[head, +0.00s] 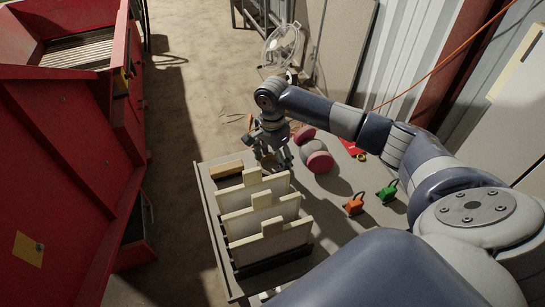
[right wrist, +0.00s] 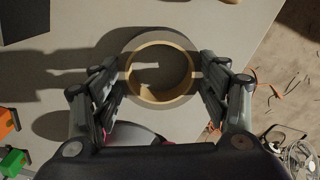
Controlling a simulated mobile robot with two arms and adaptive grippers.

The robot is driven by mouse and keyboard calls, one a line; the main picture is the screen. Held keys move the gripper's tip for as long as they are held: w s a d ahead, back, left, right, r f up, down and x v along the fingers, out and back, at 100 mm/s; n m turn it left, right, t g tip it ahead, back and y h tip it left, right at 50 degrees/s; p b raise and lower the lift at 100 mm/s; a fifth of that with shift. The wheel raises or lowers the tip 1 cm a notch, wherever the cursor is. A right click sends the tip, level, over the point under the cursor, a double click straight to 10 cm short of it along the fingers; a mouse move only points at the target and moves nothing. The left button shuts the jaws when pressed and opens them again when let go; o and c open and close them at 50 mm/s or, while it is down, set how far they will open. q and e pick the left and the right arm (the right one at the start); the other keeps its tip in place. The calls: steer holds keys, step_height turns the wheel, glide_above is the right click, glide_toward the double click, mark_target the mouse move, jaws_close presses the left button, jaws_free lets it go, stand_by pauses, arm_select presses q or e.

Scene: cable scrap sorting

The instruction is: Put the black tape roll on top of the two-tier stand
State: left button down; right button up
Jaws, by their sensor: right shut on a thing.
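The tape roll (right wrist: 161,34), a dark grey ring with a tan core, lies flat between the fingers of my right gripper (right wrist: 161,72) in the right wrist view. The fingers press on its two opposite sides. Grey table top shows around it; I cannot tell how far it is above the table. In the head view my right gripper (head: 272,153) is over the far part of the table, just beyond the cream dividers, and mostly hides the roll. I cannot surely pick out a two-tier stand. My left gripper is not in view.
A rack with upright cream dividers (head: 262,222) and a wooden block (head: 227,169) stand on the table (head: 328,208). A pink-ended object (head: 320,161) lies right of the gripper. Red machinery (head: 60,150) is at left.

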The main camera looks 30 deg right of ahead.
steer(key=shift+f+b, duration=0.2)
steer(key=shift+b, duration=0.15)
steer(key=o, duration=1.1)
steer(key=shift+r, duration=0.1)
steer(key=shift+c, duration=0.2)
steer(key=shift+r, duration=0.1)
steer(key=shift+r+p, duration=0.2)
steer(key=shift+p, duration=0.2)
step_height(320, 180, up, 12)
steer(key=b, duration=0.2)
steer(key=shift+f, duration=0.1)
